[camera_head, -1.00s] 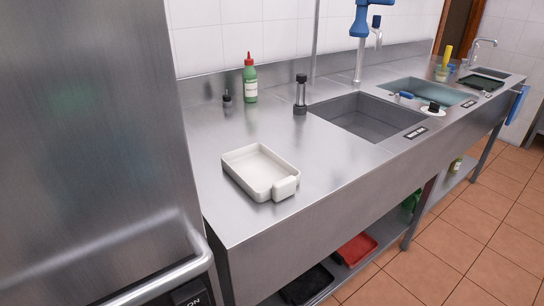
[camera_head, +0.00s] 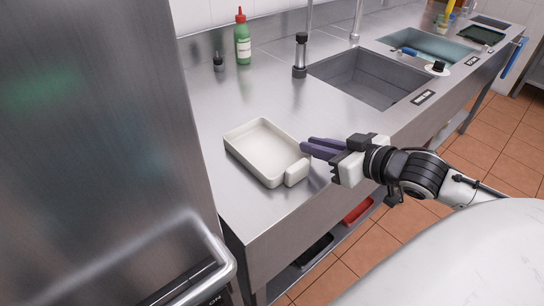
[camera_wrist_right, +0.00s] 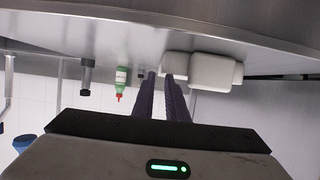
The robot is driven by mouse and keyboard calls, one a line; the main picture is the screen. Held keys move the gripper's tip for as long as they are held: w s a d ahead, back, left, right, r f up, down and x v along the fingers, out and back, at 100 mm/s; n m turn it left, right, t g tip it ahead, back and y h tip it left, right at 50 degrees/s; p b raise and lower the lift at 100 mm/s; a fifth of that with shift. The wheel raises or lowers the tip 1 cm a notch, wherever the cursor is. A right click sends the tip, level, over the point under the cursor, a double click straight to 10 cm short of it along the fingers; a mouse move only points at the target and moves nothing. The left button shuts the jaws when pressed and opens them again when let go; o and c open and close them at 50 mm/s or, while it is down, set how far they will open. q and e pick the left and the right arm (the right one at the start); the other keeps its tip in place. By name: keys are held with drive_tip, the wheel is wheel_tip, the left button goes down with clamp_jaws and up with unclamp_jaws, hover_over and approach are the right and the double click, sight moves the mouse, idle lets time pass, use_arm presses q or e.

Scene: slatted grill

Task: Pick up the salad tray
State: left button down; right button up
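The white salad tray (camera_head: 262,160) lies flat and empty on the steel counter, its blocky handle (camera_head: 296,173) on the near right corner. The tray also shows upside down in the right wrist view (camera_wrist_right: 176,66), with its handle to the right (camera_wrist_right: 213,72). My right gripper (camera_head: 306,147) has purple fingers, a narrow gap apart, with nothing seen between them. Its tips are just right of the tray, near the handle; whether they touch it I cannot tell. The fingers also show in the right wrist view (camera_wrist_right: 160,76). My left gripper is not in view.
A green bottle with a red cap (camera_head: 242,38), a small dark bottle (camera_head: 218,62) and a black-and-steel cylinder (camera_head: 300,56) stand behind the tray. A sink (camera_head: 370,77) lies to the right. A tall steel cabinet (camera_head: 90,130) stands left. Counter around the tray is clear.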

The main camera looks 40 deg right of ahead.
sight(298, 142)
drive_tip(key=shift+b+x, duration=0.45)
drive_tip(key=shift+x, duration=2.35)
drive_tip(key=shift+s+a+f, duration=0.15)
clamp_jaws()
wheel_tip(298, 142, up, 10)
drive_tip(key=shift+r+p, duration=0.1)
drive_tip(key=shift+p, duration=0.85)
